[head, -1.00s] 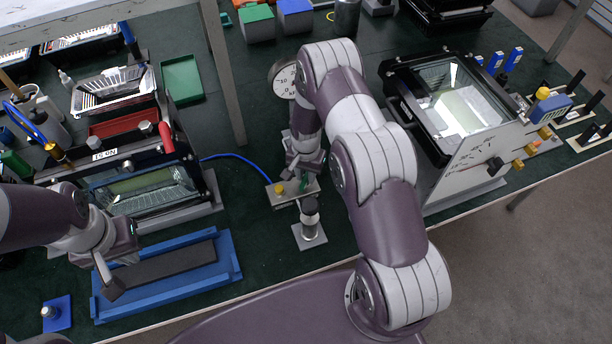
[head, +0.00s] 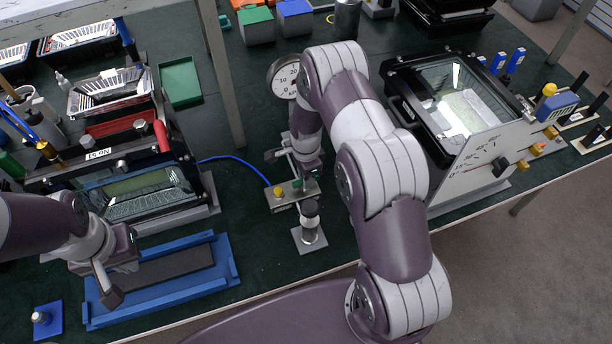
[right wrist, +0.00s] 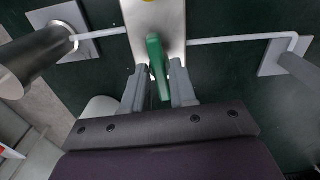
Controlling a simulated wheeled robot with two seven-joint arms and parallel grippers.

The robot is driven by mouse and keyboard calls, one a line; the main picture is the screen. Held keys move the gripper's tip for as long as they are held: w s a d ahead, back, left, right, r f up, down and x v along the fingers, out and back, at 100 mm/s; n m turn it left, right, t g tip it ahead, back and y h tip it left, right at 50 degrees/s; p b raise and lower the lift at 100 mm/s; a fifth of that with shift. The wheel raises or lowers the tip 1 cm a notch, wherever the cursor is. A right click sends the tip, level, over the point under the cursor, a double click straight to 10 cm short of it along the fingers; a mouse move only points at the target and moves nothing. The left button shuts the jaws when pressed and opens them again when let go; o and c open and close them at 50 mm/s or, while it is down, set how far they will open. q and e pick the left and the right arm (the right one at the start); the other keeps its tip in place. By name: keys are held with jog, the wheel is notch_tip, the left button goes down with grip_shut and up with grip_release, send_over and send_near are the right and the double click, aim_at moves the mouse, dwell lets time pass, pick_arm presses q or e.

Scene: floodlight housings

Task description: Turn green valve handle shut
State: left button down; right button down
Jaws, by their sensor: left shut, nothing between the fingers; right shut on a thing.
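The green valve handle (right wrist: 158,65) is a narrow lever on a metal plate (right wrist: 163,18). In the right wrist view it lies between the two fingers of my right gripper (right wrist: 160,85), which is shut on it. In the head view the right gripper (head: 306,178) is at the plate, and only small bits of green show beside it. A yellow knob (head: 278,190) sits on the same plate. My left gripper (head: 112,297) is shut and empty, over the left part of a blue tray (head: 215,290).
A round gauge (head: 284,77) stands behind the valve, with a blue hose (head: 237,158) running in from the left. A metal cylinder on a base (head: 309,230) stands in front. Floodlight housings stand left (head: 140,192) and right (head: 455,105).

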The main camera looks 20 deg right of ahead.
jog(key=shift+w+m, duration=0.1)
jog(key=shift+m, duration=0.3)
jog(key=c, duration=1.1)
grip_release()
jog(key=shift+r, duration=0.1)
notch_tip(320, 180, up, 13)
jog(key=shift+f+b, duration=0.2)
jog(key=shift+b, duration=0.8)
